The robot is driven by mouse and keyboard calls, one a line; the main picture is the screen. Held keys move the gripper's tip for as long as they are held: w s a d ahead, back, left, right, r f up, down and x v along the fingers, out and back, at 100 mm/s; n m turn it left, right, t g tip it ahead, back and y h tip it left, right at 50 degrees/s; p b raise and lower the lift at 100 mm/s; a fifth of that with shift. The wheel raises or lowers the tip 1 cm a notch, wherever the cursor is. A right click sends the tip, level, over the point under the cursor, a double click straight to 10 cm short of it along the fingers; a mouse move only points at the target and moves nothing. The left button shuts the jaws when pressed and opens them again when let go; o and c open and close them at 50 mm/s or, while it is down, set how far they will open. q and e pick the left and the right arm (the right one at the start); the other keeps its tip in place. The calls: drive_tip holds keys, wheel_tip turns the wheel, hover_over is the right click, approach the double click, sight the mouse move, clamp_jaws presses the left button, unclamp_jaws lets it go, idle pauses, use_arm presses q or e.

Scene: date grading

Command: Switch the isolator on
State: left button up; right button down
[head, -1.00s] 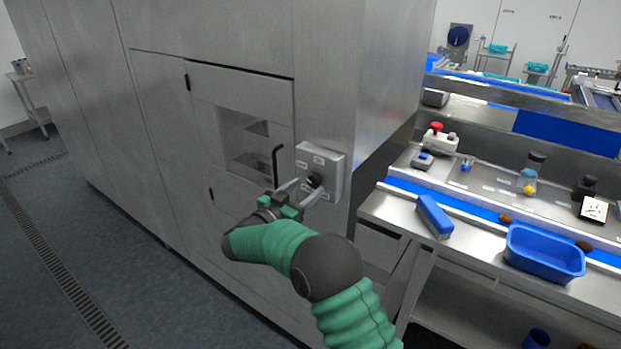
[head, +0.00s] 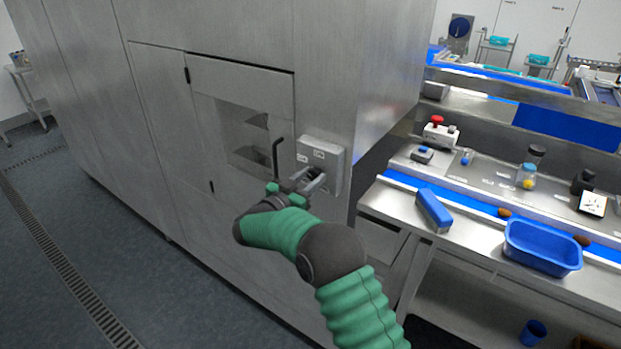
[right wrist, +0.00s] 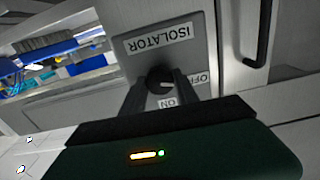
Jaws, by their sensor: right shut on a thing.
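The isolator (head: 330,152) is a grey box with a black rotary knob, fixed to the steel cabinet's front near its right corner. In the right wrist view the isolator box (right wrist: 199,55) shows labels reading ISOLATOR, OFF and ON. My right gripper (head: 317,177) is at the knob, and it also shows in the right wrist view (right wrist: 160,88). Its two fingers are shut on the black knob (right wrist: 160,77), one on each side. The knob's white mark points toward the side with the OFF label. My left gripper is not in view.
A black door handle (head: 276,157) stands out just left of the isolator. The steel cabinet (head: 235,35) fills the left and middle.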

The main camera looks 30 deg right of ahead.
drive_tip(key=shift+f, duration=0.1)
drive_tip(key=shift+f+m+b, duration=0.15)
drive_tip(key=shift+m+b, duration=0.55)
drive_tip(key=shift+b, duration=0.3)
drive_tip(key=m+b, duration=0.6)
drive_tip(key=b, duration=0.1)
drive_tip(key=m+b, duration=0.3)
drive_tip(key=b, duration=0.1)
drive_tip(key=shift+f, duration=0.3)
drive_tip(key=shift+m+b, duration=1.8)
drive_tip(key=c, duration=1.4)
unclamp_jaws()
drive_tip(key=o, duration=0.5)
drive_tip(key=shift+s+a+r, duration=0.1)
drive_tip(key=shift+s+r, duration=0.05)
drive_tip(key=shift+r, duration=0.1)
drive_tip(key=shift+a+r, duration=0.1)
